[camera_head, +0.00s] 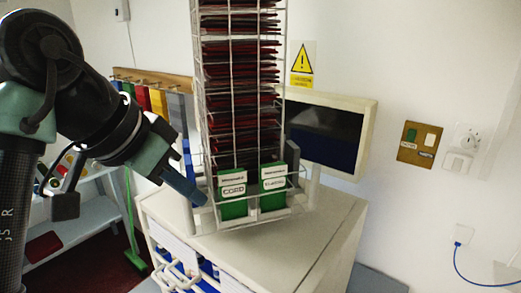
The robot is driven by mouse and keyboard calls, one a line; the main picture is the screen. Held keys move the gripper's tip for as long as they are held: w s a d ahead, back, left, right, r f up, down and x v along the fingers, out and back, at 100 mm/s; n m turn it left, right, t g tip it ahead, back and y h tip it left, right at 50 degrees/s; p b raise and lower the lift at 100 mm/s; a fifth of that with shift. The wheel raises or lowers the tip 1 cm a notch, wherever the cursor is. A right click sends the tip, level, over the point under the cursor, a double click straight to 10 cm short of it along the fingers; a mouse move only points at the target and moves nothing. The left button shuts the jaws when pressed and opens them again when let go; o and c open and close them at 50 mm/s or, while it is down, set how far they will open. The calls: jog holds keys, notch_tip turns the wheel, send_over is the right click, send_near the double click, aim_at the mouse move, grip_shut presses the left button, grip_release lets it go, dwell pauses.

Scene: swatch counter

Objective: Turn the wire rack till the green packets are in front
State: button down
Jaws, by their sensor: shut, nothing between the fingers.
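The tall white wire rack (197,75) stands on the cabinet top, its upper end cut off by the frame. Two green packets (234,209) with white labels sit in its lowest tier on the side facing me. Dark red packets (232,70) fill the tiers above on that same side. My gripper (203,199) comes in from the left, pointing down and right. It is shut and empty, with its tip at the rack's lower left corner. I cannot tell whether it touches the rack.
The pale cabinet (310,235) has free top surface in front and to the right of the rack. A dark-screened monitor (330,132) stands close behind on the right. Coloured strips (158,102) hang from a wooden rail at the left, above shelves (85,225).

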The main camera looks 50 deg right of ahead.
jog(key=shift+w, duration=0.15)
jog(key=shift+w+a+p, duration=0.2)
jog(key=shift+w+p, duration=0.15)
jog(key=shift+w, duration=0.15)
jog(key=shift+w+a+p, duration=0.15)
jog(key=shift+w+p, duration=0.15)
jog(key=shift+w, duration=0.15)
jog(key=shift+w+a+p, duration=0.25)
jog(key=shift+w+p, duration=0.55)
jog(key=shift+w, duration=0.25)
